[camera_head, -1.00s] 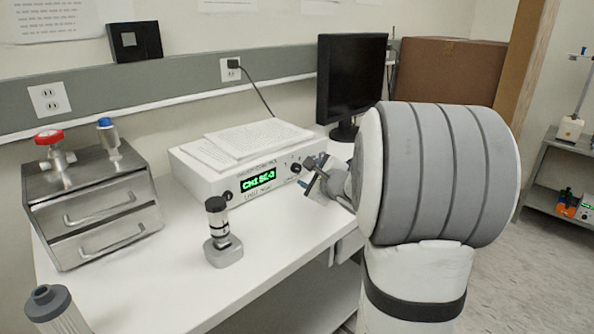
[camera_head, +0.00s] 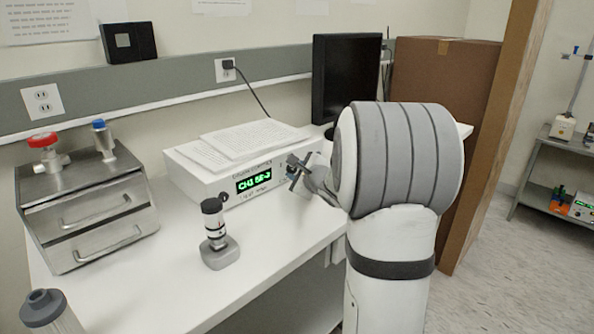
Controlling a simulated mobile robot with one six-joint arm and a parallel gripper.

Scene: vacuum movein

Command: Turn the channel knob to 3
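The white controller box (camera_head: 212,185) stands on the bench with papers on top. Its green display (camera_head: 254,181) reads what looks like "CH1" followed by smaller characters. A dark knob (camera_head: 224,196) shows at the left of the front panel. The right part of the panel, where another knob sits, is mostly hidden behind my gripper. My gripper (camera_head: 294,171) is in front of that right part, at the end of my white and grey arm. I cannot tell whether it touches a knob, or whether its fingers are open or shut.
A black and silver gauge (camera_head: 217,236) stands on the bench in front of the box. A metal drawer unit (camera_head: 88,215) with red and blue valves is at the left. A black monitor (camera_head: 343,80) and a large brown box (camera_head: 437,85) stand behind my arm.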

